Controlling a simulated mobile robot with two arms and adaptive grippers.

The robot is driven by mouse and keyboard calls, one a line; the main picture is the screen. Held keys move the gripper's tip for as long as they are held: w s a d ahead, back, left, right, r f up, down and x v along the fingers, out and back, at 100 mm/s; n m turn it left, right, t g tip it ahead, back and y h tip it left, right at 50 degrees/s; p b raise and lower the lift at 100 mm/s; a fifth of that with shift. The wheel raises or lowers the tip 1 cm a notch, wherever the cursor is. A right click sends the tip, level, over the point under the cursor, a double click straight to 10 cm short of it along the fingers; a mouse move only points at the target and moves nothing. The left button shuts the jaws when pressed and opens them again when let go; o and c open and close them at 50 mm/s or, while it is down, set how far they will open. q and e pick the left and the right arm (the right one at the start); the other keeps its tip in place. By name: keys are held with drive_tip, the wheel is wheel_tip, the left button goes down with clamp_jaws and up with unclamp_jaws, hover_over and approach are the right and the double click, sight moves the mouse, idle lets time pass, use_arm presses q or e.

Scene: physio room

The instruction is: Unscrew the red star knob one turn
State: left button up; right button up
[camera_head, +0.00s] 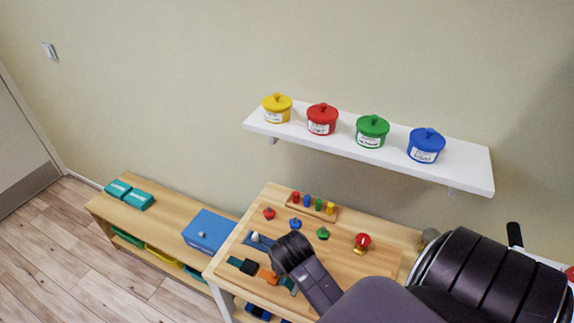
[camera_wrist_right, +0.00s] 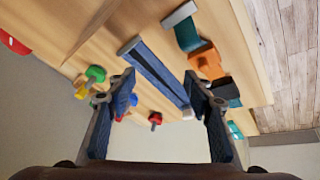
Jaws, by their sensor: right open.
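The red star knob (camera_head: 269,213) stands on the wooden board (camera_head: 388,262), at its back left in the head view. In the right wrist view the red star knob (camera_wrist_right: 155,118) shows in the gap between my fingers, apart from both. My right gripper (camera_wrist_right: 159,80) is open and empty above the board. In the head view my right arm reaches in from the lower right and its fingers cannot be made out. My left gripper is in neither view.
A blue knob (camera_head: 295,224), a green knob (camera_head: 322,233) and a red ball-shaped knob (camera_head: 363,240) stand nearby. Pegs (camera_head: 318,204) line the back edge. A blue strap (camera_wrist_right: 153,72) and an orange buckle (camera_wrist_right: 205,58) lie below my fingers. A white shelf (camera_head: 470,172) with lidded pots hangs above.

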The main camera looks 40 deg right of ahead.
drive_tip(key=s+a+n, duration=0.1)
drive_tip(key=s+a, duration=0.1)
drive_tip(key=s+a+n+y, duration=0.1)
drive_tip(key=s+a, duration=0.1)
drive_tip(key=s+a+n, duration=0.1)
drive_tip(key=s+a, duration=0.1)
drive_tip(key=a, duration=0.1)
drive_tip(key=shift+f+y, duration=0.2)
drive_tip(key=shift+y, duration=0.2)
